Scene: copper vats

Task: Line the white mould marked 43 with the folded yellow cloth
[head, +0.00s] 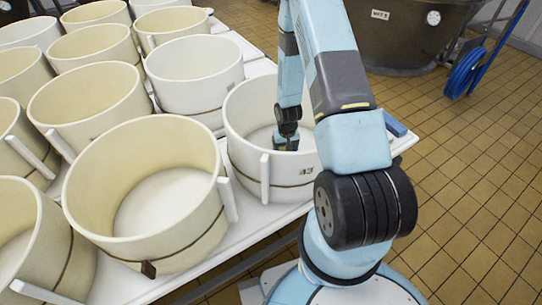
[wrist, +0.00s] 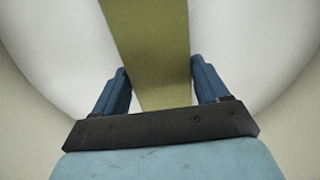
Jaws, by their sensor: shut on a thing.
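The white mould marked 43 (head: 308,171) stands upright at the right end of the near moulds, with a brown band round it and a white interior. My gripper (head: 287,142) reaches down inside it. In the wrist view, my gripper (wrist: 161,80) is shut on the folded yellow cloth (wrist: 148,30), an olive-yellow strip between the two blue fingers. The cloth runs up the picture, past its top edge. The mould's pale floor and curved wall (wrist: 292,90) lie around it. The cloth cannot be made out in the head view.
Several other moulds (head: 150,190) crowd the white table (head: 255,215) to the left, many cream inside. A blue block (head: 395,122) lies at the table's right corner. The tiled floor at right is clear.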

